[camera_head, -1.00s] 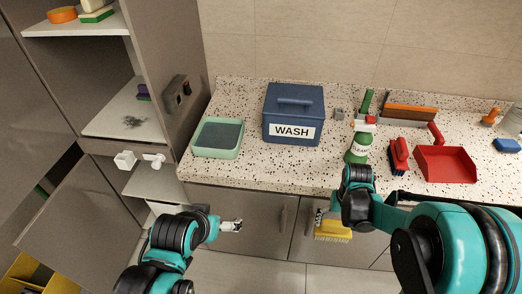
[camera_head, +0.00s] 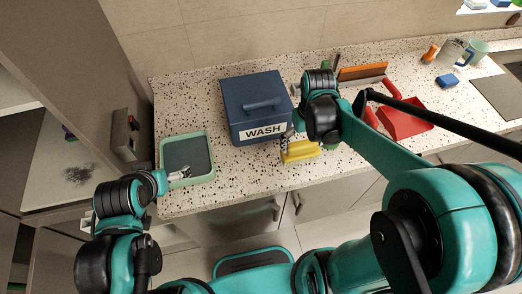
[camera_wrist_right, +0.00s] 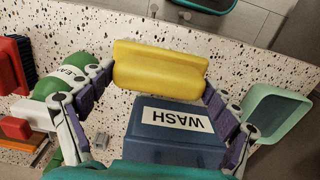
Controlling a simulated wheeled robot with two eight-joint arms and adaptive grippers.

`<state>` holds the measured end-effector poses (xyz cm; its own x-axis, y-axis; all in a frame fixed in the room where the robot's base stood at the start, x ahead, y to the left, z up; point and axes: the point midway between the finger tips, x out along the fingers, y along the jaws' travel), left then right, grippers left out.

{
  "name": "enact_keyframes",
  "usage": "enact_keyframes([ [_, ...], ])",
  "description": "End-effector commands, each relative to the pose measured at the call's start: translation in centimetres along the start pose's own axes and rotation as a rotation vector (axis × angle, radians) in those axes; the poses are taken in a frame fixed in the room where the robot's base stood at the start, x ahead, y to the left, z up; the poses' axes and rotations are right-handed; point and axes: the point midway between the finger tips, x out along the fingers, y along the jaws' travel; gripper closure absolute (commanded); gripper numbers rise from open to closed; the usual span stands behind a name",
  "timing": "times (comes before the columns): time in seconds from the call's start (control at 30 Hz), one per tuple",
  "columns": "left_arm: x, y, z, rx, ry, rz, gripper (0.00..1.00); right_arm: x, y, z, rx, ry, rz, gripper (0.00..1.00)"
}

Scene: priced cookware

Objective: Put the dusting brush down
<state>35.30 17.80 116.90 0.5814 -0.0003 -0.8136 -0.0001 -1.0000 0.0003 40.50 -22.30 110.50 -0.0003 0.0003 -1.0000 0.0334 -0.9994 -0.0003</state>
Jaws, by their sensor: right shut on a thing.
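The yellow dusting brush (camera_head: 301,151) is held by my right gripper (camera_head: 288,146), over the front part of the counter just before the blue WASH box (camera_head: 254,103). In the right wrist view the brush (camera_wrist_right: 160,68) lies between the two spread fingers of the gripper (camera_wrist_right: 158,82), and I cannot tell whether it touches the counter. My left gripper (camera_head: 180,175) is at the front of the green tray (camera_head: 209,151). Its fingers are too small to tell open from shut.
My right arm hides much of the counter's middle. A blue sponge (camera_head: 447,80) and mugs (camera_head: 477,51) are further right.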

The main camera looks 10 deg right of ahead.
Motion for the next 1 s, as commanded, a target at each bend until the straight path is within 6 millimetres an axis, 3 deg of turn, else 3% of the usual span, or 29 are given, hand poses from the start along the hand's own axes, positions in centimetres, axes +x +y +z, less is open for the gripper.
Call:
enact_keyframes([
  [0.4, 1.6, 0.0, 1.2, 0.000, 0.000, 0.000, 0.00, 5.7, -7.9, -4.8, -0.005, 0.000, 0.000, 0.69],
  [0.67, 1.9, 0.0, 1.3, 0.000, 0.000, 0.000, 0.00, 7.1, -9.1, -5.5, -0.001, 0.000, 0.000, 0.69],
  [0.9, 2.6, 0.0, 1.9, 0.000, 0.000, 0.000, 0.00, 10.4, -9.1, -5.5, -0.001, 0.000, 0.000, 0.69],
  [1.0, 2.6, 0.0, 1.9, 0.000, 0.000, 0.000, 0.00, 10.5, -9.1, -5.4, -0.001, 0.000, 0.000, 0.69],
])
